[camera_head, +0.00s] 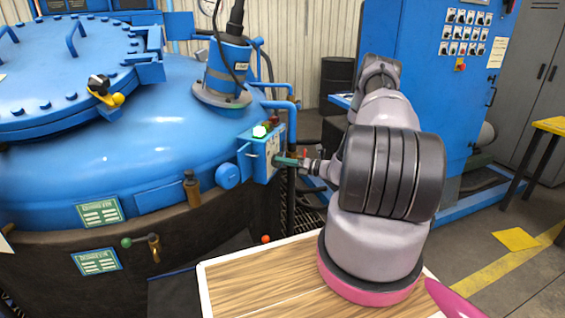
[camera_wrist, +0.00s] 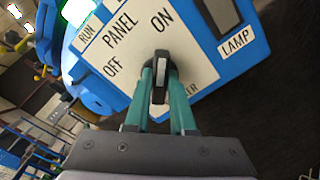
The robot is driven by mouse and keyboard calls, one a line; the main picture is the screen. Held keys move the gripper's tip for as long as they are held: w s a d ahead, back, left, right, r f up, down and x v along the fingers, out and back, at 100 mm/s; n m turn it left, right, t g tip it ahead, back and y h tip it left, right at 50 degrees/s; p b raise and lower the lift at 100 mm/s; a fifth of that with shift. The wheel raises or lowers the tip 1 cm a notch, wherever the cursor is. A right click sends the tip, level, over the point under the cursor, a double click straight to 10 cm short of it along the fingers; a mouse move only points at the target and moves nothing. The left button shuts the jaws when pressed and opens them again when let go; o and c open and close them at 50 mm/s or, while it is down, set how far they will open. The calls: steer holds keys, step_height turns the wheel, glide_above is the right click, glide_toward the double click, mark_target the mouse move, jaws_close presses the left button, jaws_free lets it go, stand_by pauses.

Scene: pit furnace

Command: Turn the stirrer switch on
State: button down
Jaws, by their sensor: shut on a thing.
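The blue control box (camera_head: 262,150) is fixed to the side of the furnace, and its pale panel face carries the words PANEL, OFF and ON. A black switch knob (camera_wrist: 160,62) with a pale stripe stands on this panel, below ON and right of OFF in the wrist view. My gripper (camera_wrist: 161,76) has its green fingers shut on both sides of the knob. The knob is upright in the picture, its upper end towards ON. A label under it is mostly hidden and ends in ER. In the head view my gripper (camera_head: 287,161) reaches the box from the right.
A lit green lamp (camera_head: 260,131) tops the box, near the word RUN. A LAMP label (camera_wrist: 236,41) is beside a grey part at the right. The furnace (camera_head: 120,150) fills the left, a wooden tabletop (camera_head: 260,283) the front, a blue cabinet (camera_head: 425,60) the back.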

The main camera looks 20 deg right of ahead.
steer(key=c, duration=0.8)
jaws_free()
steer(key=shift+o, duration=0.2)
steer(key=shift+d, duration=0.1)
steer(key=v, duration=1)
steer(key=shift+s+d, duration=0.2)
steer(key=shift+s, duration=0.1)
